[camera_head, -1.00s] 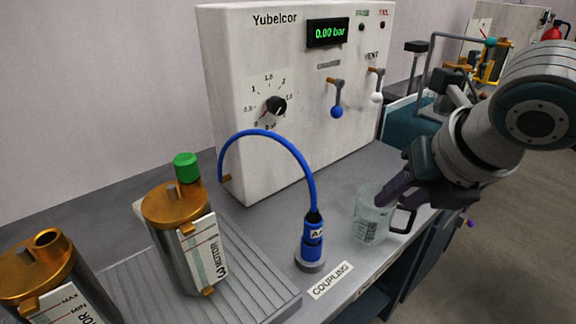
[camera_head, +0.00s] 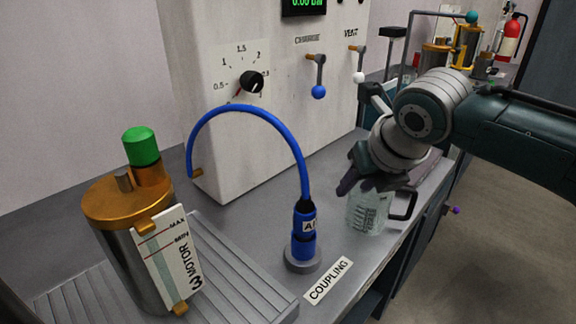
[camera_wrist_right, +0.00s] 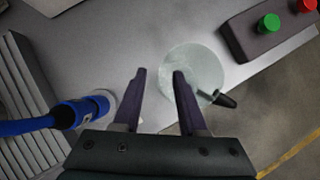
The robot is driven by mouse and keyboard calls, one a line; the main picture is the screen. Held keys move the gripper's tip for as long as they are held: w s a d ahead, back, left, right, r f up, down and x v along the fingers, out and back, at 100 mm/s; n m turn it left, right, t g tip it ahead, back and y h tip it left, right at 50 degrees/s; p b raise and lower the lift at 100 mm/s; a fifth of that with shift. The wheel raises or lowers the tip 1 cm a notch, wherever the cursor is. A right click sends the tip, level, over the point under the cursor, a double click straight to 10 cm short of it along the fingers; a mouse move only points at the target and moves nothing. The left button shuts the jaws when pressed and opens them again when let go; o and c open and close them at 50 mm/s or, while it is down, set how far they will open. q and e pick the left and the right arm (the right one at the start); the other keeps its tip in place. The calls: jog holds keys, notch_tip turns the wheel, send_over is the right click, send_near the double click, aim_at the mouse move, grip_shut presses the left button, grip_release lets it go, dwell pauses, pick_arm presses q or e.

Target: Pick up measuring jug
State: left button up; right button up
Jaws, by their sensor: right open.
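The clear measuring jug (camera_head: 366,214) with a dark handle stands upright on the bench near its front edge, right of the blue coupling. My right gripper (camera_head: 364,184) is open and over the top of the jug in the head view, hiding part of its rim. In the right wrist view, the open fingers of the gripper (camera_wrist_right: 158,75) point towards the jug (camera_wrist_right: 196,66). The right finger overlaps the jug's near left side there, and the left finger is clear of it. The handle points to the lower right. My left gripper is not in view.
The blue hose coupling (camera_head: 303,235) stands upright left of the jug, by the COUPLING label (camera_head: 328,281). A metal canister with a green cap (camera_head: 141,147) stands on the ribbed tray (camera_head: 219,273). The white pump unit (camera_head: 262,110) stands behind. A dark box with green and red buttons (camera_wrist_right: 268,24) is nearby.

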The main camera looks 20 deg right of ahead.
jog(key=shift+w+d+f, duration=0.1)
jog(key=shift+w+f, duration=0.15)
jog(key=shift+f, duration=0.15)
grip_shut()
dwell(1.2)
